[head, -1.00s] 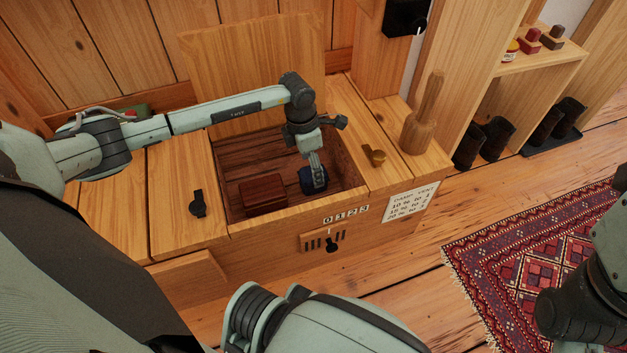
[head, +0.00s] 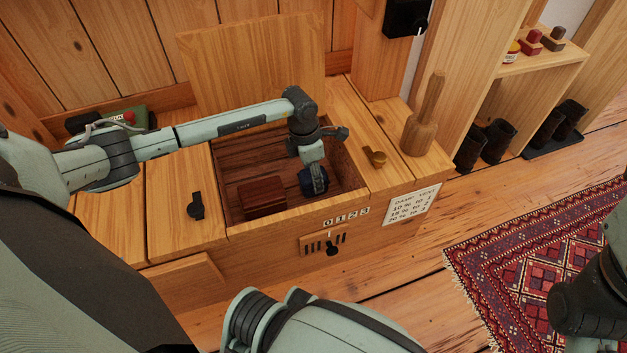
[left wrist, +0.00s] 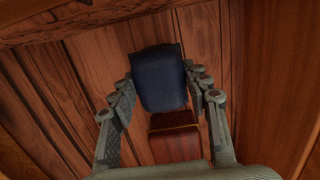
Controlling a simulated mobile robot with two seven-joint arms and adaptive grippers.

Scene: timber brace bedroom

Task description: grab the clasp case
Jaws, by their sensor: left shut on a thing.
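A dark blue case (head: 314,184) is in the open compartment of the wooden bench, right of a reddish-brown box (head: 262,196). My left gripper (head: 314,172) reaches down into the compartment and is shut on the blue case. In the left wrist view the blue case (left wrist: 160,78) sits between the two fingers of the left gripper (left wrist: 160,88), and the brown box (left wrist: 177,140) shows nearer the palm. No clasp can be made out on either one. My right gripper is not in view; only part of that arm shows at the right edge.
The compartment's wooden walls (head: 225,190) surround the gripper closely, and its raised lid (head: 255,75) stands behind. A wooden pestle in a mortar (head: 422,125) stands on the bench at right. A patterned rug (head: 540,260) lies on the floor.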

